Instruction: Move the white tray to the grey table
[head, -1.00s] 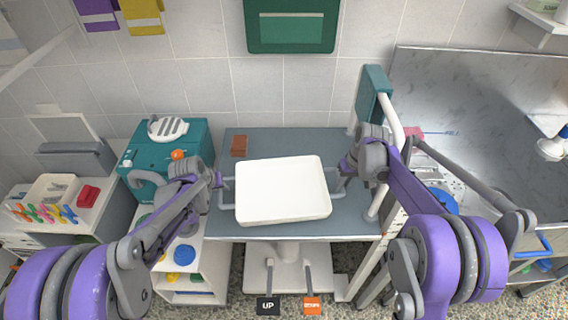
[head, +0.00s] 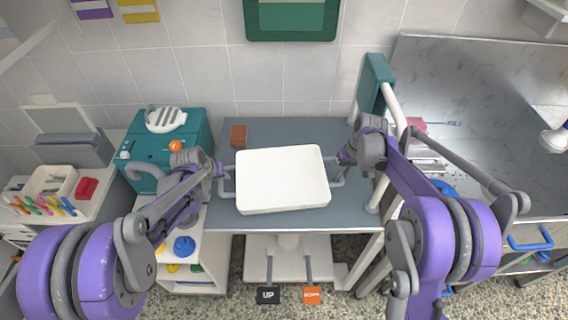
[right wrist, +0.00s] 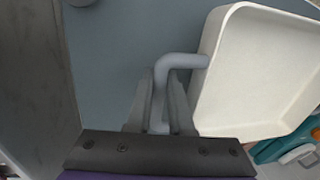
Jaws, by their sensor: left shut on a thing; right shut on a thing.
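The white tray (head: 283,180) is a shallow, empty, light-coloured tray with a grey bar handle on each side. It is level over the blue-grey table top (head: 290,132); I cannot tell whether it touches it. My left gripper (head: 224,173) is shut on the tray's left handle. My right gripper (head: 342,167) is shut on the right handle. In the right wrist view, the fingers (right wrist: 160,108) close around the bent grey handle (right wrist: 178,62), beside the tray wall (right wrist: 210,50).
A brown block (head: 239,135) lies at the table's back left. A teal machine (head: 165,150) stands left, and a teal-topped post (head: 375,85) stands at the right edge. A steel counter (head: 470,80) is further right. UP (head: 268,295) and orange (head: 312,295) pedals are below.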

